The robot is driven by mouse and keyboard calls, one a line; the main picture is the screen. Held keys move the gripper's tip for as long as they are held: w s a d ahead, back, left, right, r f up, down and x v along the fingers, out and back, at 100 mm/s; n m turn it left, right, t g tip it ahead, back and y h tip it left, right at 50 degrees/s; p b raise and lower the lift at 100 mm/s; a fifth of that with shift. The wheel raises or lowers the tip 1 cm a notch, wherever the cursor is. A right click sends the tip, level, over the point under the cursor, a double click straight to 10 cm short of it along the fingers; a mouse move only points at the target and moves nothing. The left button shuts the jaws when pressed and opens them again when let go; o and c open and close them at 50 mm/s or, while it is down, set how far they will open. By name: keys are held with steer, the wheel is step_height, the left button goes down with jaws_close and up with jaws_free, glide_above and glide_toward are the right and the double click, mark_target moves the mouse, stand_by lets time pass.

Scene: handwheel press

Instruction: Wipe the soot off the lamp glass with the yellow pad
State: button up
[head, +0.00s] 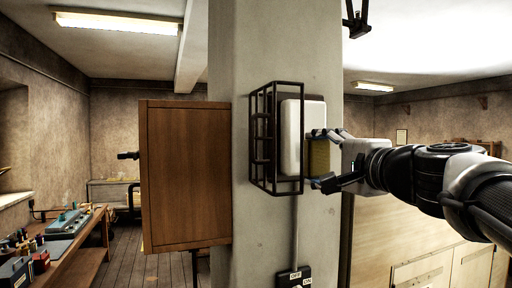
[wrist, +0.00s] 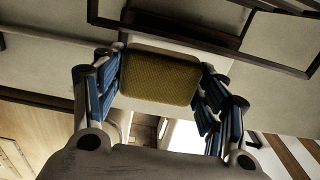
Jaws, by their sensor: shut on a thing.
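The lamp glass (head: 291,140), a pale rounded block, is mounted on the pillar. A dark wire cage (head: 263,140) stands at its left side. My gripper (head: 322,160) comes from the right and is shut on the yellow pad (head: 319,158), just right of the lamp glass. In the wrist view the pad (wrist: 160,75) sits between the two blue-lined fingers, in front of a pale surface. I cannot tell whether the pad touches the glass. No soot can be made out on the visible glass; its face toward the pad is mostly hidden.
A wooden cabinet (head: 188,175) juts out left of the lamp. A switch box (head: 293,278) sits below it on the pillar (head: 262,225), joined by a conduit. A workbench (head: 75,245) with tools stands at far left. Dark cage bars (wrist: 190,32) cross the top of the wrist view.

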steer(key=p+x, duration=0.1)
steer(key=x, duration=0.3)
steer(key=shift+w, duration=0.2)
steer(key=shift+w+a+p, duration=0.2)
steer(key=shift+w+p, duration=0.1)
steer(key=shift+w, duration=0.35)
steer(key=shift+x, duration=1.05)
steer(key=shift+d, duration=0.15)
steer(key=d, duration=0.1)
steer(key=w+d, duration=0.1)
steer(key=d, duration=0.1)
steer(key=shift+w+d+b, duration=0.1)
steer(key=shift+d+b, duration=0.15)
steer(key=shift+b, duration=0.1)
steer(key=a, duration=0.2)
steer(key=s+a, duration=0.1)
steer(key=shift+s+a+b, duration=0.1)
steer(key=shift+a+b, duration=0.3)
steer(key=shift+s, duration=0.1)
